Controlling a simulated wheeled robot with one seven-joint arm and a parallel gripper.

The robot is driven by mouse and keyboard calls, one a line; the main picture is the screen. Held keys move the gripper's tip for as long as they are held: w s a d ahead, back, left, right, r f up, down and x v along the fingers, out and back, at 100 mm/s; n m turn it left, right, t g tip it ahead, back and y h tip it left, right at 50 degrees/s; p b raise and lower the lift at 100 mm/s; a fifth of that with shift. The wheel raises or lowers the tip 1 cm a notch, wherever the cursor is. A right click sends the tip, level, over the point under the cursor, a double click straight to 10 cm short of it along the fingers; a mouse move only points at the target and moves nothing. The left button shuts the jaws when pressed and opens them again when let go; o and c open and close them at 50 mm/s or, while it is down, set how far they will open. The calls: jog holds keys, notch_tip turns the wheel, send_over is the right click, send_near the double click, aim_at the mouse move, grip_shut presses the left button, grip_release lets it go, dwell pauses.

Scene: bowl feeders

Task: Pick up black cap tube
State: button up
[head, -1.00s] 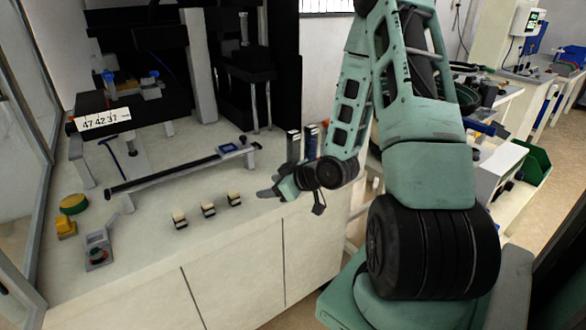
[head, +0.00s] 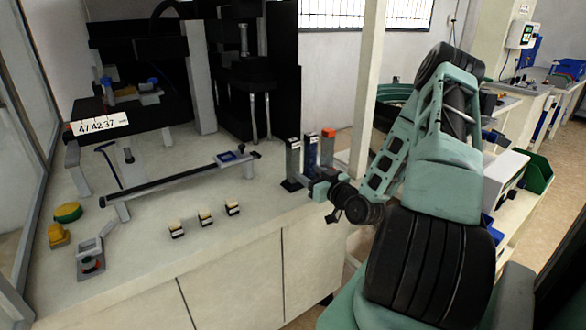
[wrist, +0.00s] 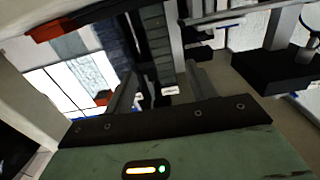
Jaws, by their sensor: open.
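Three upright tubes stand side by side at the right end of the white bench. In the head view, the black cap tube (head: 293,160) is the leftmost, a blue one (head: 311,155) is in the middle, and an orange-topped one (head: 327,150) is at the right. My gripper (head: 314,182) is at the bench edge, low and just in front of the tubes, partly covering their lower ends. In the wrist view my gripper (wrist: 160,88) is open, with nothing clearly held between its fingers. Which dark upright there is the black cap tube, I cannot tell.

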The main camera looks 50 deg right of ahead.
aim_at(296, 163)
jog(key=x, duration=0.3)
jog(key=shift+w, duration=0.15)
jog(key=shift+a+r+p+x, duration=0.1)
jog(key=shift+p+x, duration=0.1)
jog(key=shift+x, duration=1.15)
jog(key=shift+a+r+p+x, duration=0.1)
jog(key=shift+p+x, duration=0.05)
jog(key=shift+x, duration=1.15)
jog(key=shift+w, duration=0.1)
jog(key=c, duration=1.1)
jog(key=shift+c, duration=0.4)
jog(key=shift+r, duration=0.15)
